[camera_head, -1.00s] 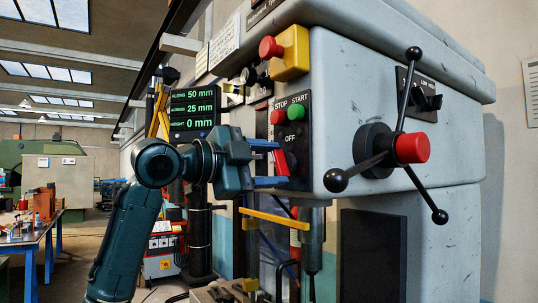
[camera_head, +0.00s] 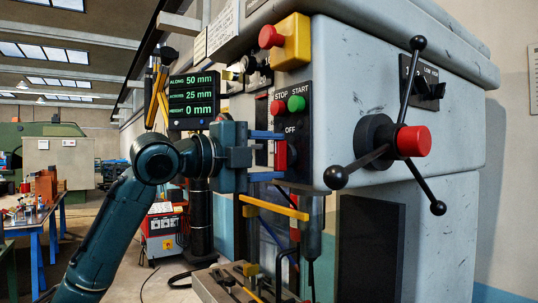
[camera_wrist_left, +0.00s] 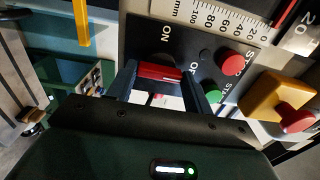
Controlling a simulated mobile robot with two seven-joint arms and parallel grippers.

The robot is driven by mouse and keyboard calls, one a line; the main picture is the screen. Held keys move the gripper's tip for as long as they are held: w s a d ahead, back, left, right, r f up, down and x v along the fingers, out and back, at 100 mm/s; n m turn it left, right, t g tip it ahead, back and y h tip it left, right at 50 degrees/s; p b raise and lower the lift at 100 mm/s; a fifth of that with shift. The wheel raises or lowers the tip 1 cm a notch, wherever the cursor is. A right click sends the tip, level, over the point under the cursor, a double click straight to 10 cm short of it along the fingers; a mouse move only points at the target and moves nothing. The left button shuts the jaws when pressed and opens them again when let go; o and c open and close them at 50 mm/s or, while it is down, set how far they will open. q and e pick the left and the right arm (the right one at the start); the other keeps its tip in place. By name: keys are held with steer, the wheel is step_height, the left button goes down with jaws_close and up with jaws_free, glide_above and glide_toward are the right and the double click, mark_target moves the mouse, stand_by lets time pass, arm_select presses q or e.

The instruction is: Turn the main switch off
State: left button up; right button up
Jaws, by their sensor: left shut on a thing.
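The main switch is a red handle (camera_head: 281,155) on the black control panel, just below the OFF label, under the STOP and START buttons. It shows larger in the left wrist view (camera_wrist_left: 160,73), lying crosswise between the two fingers, with ON printed on one side and OFF near the other finger. My left gripper (camera_head: 274,156) has its blue fingers above and below the handle and is shut on it; it also shows in the left wrist view (camera_wrist_left: 161,84). The fingers and wrist hide part of the switch. My right gripper is not in view.
The red STOP button (camera_head: 280,108) and green START button (camera_head: 296,103) sit just above the upper finger. A yellow box with a red button (camera_head: 285,42) sticks out higher up. A three-spoked red-hubbed handwheel (camera_head: 412,141) stands out at right. A yellow bar (camera_head: 274,207) runs below the gripper.

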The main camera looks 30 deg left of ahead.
arm_select(q)
steer(key=o, duration=1)
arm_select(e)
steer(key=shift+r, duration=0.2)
arm_select(q)
steer(key=shift+s+a, duration=0.1)
steer(key=shift+s, duration=0.15)
steer(key=b+v, duration=0.4)
steer(key=v, duration=0.8)
steer(key=shift+s+b, duration=0.3)
steer(key=shift+b, duration=0.05)
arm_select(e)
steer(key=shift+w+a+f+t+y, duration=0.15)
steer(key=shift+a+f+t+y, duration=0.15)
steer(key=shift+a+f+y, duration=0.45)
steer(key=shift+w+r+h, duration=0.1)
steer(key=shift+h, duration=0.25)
